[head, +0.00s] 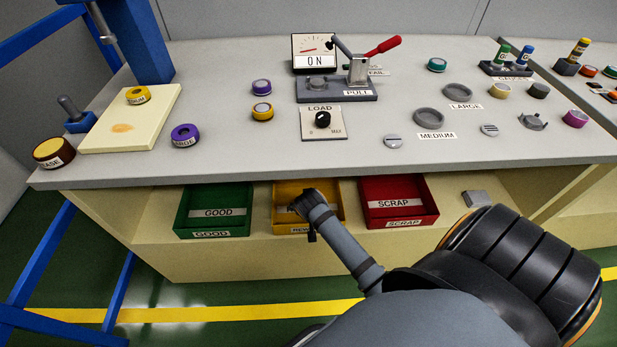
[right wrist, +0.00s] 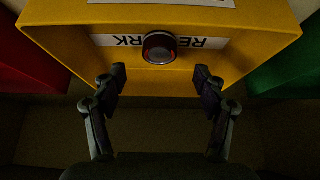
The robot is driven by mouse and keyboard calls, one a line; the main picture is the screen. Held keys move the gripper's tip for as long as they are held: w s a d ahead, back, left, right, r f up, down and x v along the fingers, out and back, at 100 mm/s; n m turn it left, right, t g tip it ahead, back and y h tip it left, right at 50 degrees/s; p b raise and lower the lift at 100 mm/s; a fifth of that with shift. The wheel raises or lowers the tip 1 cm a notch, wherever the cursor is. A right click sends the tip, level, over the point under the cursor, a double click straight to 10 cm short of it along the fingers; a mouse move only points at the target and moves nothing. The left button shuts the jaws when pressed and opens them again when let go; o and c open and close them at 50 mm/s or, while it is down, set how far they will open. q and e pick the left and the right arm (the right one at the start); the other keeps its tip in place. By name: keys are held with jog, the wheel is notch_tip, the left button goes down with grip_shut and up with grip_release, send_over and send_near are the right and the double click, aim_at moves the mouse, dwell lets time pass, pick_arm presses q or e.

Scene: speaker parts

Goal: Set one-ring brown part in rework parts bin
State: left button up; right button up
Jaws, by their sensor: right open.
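The one-ring brown part (right wrist: 160,47) is a dark brownish-red round piece with one pale ring, seen in the right wrist view. It shows inside the yellow rework parts bin (right wrist: 60,20), covering the middle of the label there; whether it touches the floor is hard to tell. My right gripper (right wrist: 160,82) is open, its two fingers apart, with the part beyond the tips. In the head view the rework bin (head: 338,215) is on the shelf under the table, and my right gripper (head: 312,225) is over it, partly hiding it. The part is hidden there. My left gripper is not in view.
A green GOOD bin (head: 245,196) stands left of the rework bin and a red SCRAP bin (head: 428,196) right of it. The tabletop edge (head: 220,180) overhangs the bins. Several round parts, a press and a lever fixture (head: 338,90) stand on the table.

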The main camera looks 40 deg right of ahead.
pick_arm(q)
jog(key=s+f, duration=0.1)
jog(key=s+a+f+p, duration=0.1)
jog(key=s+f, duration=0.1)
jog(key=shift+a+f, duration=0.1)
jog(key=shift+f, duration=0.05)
pick_arm(e)
jog(key=v, duration=0.5)
jog(key=shift+s, duration=0.1)
